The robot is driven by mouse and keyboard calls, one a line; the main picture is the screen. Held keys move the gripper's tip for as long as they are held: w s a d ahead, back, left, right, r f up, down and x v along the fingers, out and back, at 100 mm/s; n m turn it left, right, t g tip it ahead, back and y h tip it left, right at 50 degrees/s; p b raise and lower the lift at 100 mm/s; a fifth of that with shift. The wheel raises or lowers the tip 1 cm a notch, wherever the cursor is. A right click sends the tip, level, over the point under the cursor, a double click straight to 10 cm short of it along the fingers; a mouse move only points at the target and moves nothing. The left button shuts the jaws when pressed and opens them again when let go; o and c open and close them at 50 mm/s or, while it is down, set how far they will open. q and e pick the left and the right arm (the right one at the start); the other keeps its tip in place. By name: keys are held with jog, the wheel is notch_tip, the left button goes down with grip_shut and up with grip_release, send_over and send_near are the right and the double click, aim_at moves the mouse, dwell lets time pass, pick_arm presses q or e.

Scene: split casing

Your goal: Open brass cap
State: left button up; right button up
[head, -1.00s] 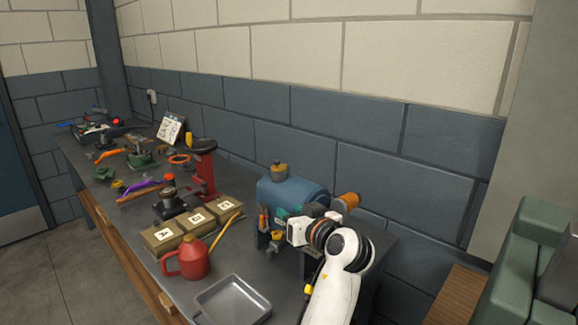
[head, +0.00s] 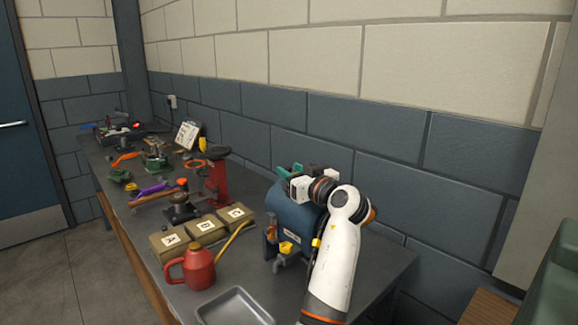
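The blue rounded casing (head: 292,212) stands on the workbench, partly behind my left arm. The brass cap that showed on its top earlier is hidden now behind my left gripper (head: 284,171). The gripper's green fingers are at the top of the casing, pointing left. I cannot tell whether they touch or hold the cap. A yellow brass-coloured fitting (head: 287,248) sits low on the casing's near end. An orange piece (head: 372,215) at its far end shows just past my arm. My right gripper is not in view.
On the bench (head: 190,300), a red oil can (head: 199,269) and a grey tray (head: 234,306) stand in front of the casing. Lettered boxes (head: 205,230) and a red stand (head: 217,188) are to the left. A block wall (head: 390,150) rises behind.

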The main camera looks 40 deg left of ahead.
pick_arm(q)
jog(key=shift+x, duration=0.9)
jog(key=shift+c, duration=0.4)
grip_shut()
